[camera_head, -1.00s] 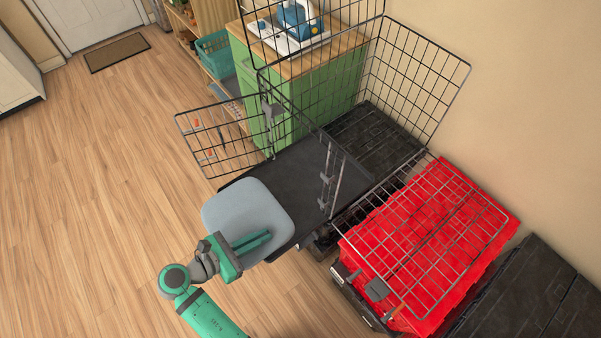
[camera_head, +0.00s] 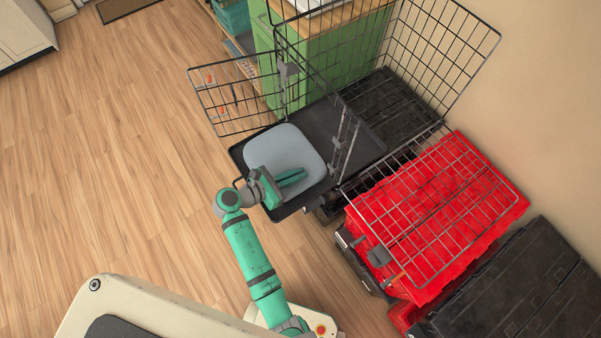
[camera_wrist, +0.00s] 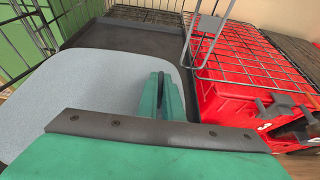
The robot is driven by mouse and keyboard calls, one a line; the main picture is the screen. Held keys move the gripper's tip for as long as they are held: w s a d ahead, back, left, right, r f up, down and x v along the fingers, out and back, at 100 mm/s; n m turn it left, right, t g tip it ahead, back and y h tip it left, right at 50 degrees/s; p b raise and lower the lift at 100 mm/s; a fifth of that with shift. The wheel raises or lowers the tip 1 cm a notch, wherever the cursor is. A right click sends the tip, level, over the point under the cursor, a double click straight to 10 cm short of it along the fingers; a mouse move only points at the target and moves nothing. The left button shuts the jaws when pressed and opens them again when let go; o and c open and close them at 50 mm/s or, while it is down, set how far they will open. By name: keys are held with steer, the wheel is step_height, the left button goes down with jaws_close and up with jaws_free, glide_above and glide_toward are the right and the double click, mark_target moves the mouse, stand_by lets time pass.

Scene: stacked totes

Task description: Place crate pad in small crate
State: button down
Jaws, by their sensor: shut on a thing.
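The crate pad (camera_head: 284,145) is a pale grey-blue rounded square. My gripper (camera_head: 288,180) is shut on its near edge. In the wrist view the pad (camera_wrist: 85,85) spreads left of and ahead of my fingers (camera_wrist: 165,95). The small crate (camera_head: 237,105) is black wire with its door panel swung out to the left. Its dark tray (camera_head: 345,128) sticks out toward me, and the pad is over the tray's near part. I cannot tell whether the pad touches the tray. The pad and gripper hide part of the tray.
A red tote (camera_head: 440,215) with a wire panel lying over it stands right of the crate, beside black totes (camera_head: 520,290). A green cabinet (camera_head: 330,65) stands behind the crate. The wooden floor on the left (camera_head: 110,170) is clear.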

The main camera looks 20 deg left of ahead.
steer(key=shift+w+d+f, duration=0.3)
steer(key=shift+w+f, duration=0.5)
steer(key=shift+w, duration=0.15)
steer(key=shift+d, duration=0.25)
steer(key=c, duration=2.1)
jaws_free()
steer(key=shift+s, duration=0.1)
steer(key=shift+o, duration=0.9)
steer(key=shift+a, duration=0.15)
steer(key=shift+s+a, duration=0.15)
steer(key=shift+a, duration=0.1)
steer(key=shift+s+a+r, duration=0.25)
steer(key=shift+s, duration=0.15)
steer(key=v, duration=1)
steer(key=shift+s+a+r, duration=0.15)
steer(key=shift+s+a, duration=0.05)
steer(key=shift+s, duration=0.1)
